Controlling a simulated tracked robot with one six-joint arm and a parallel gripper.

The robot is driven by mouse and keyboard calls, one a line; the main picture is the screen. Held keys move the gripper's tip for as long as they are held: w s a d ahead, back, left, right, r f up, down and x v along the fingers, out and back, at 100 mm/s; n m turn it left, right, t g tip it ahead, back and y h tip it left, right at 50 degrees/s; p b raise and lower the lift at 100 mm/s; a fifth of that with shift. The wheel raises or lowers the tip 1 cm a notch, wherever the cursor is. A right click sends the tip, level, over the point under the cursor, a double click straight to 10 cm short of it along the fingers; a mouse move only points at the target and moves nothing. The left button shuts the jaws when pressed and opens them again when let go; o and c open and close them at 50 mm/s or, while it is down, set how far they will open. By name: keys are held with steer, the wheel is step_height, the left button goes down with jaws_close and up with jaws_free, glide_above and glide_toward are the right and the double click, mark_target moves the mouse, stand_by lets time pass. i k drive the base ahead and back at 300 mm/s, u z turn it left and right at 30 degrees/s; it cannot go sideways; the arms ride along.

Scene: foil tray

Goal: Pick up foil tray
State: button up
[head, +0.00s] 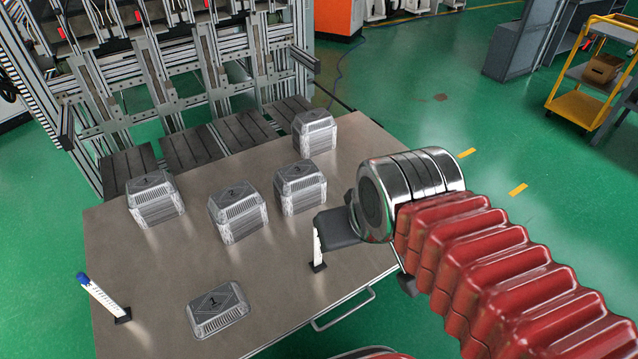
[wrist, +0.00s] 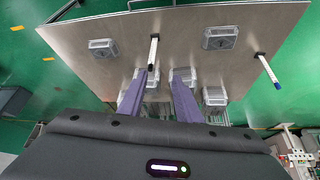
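A single foil tray (head: 218,309), shallow and silver with a "1" on its dark top, lies alone near the front of the table; it also shows in the wrist view (wrist: 220,38). Several taller stacks of foil trays stand farther back, such as the left one (head: 155,199), the middle one (head: 238,212) and the right one (head: 300,187). My gripper (wrist: 161,72) is open and empty, its two purple fingers spread apart above the table. In the head view it is right of the single tray and apart from it; its fingertips are hard to make out there.
A white marker on a black base (head: 317,250) stands close beside my gripper. A blue-capped marker (head: 101,297) leans in its base at the table's left. A metal frame (head: 190,80) rises behind the table. The table surface (head: 165,270) between the markers is mostly clear.

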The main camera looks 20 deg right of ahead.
mark_target(211, 312)
steer(key=u, duration=0.7)
steer(key=k, duration=0.6)
steer(key=u, duration=0.3)
steer(key=i, duration=0.5)
